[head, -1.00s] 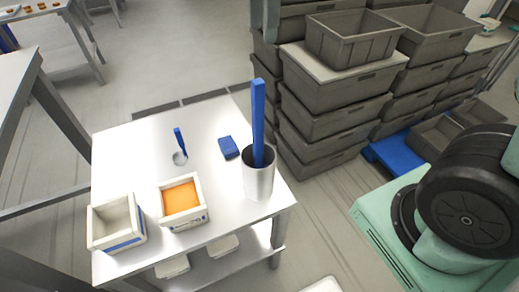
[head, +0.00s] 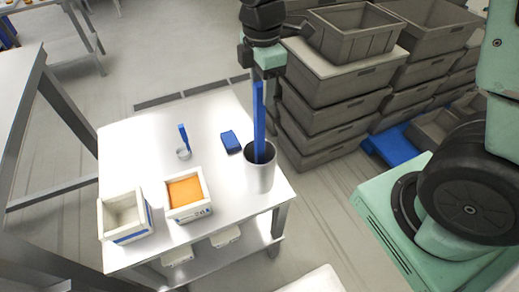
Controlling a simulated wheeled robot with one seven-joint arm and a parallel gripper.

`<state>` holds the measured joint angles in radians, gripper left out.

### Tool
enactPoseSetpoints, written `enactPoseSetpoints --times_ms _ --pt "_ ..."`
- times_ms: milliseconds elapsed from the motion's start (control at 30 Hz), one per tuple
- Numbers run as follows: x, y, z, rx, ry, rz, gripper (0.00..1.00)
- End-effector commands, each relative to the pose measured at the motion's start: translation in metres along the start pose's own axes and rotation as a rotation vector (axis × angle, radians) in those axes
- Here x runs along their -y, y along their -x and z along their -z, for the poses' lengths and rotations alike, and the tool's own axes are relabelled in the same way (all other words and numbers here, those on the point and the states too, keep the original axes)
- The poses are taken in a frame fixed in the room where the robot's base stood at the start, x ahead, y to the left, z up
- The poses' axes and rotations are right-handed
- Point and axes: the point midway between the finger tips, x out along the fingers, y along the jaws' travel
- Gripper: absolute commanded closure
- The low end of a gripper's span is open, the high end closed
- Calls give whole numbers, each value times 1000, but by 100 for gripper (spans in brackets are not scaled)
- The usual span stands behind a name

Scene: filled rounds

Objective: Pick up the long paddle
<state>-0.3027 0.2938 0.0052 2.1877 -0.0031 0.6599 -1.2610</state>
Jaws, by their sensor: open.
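The long blue paddle (head: 259,125) stands nearly upright in a metal cylinder (head: 260,176) at the right side of the white table (head: 133,158). Its lower end is hidden inside the cylinder. My gripper (head: 262,82) is above the cylinder, pointing down at the paddle's top end. The jaws are open, and the top of the paddle appears to be between or just behind them. I cannot tell whether they touch it.
On the table are a blue block (head: 231,142), a small cup with a blue-handled tool (head: 184,141), a box with orange contents (head: 187,194) and an empty-looking white box (head: 125,215). Stacked grey crates (head: 325,105) stand close behind the table at right.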

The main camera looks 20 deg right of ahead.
Motion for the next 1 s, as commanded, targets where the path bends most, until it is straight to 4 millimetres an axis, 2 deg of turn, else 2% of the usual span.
enactPoseSetpoints --times_ms 300,567,600,767,1000 --pt "-3 -34 4 0 -1 3 53" --pt "-3 -39 4 -1 -1 0 53" --pt "-3 -38 4 -1 -1 0 55" --pt "-4 -38 4 -1 -1 0 100" --pt "-4 -38 4 -1 -1 -1 100"
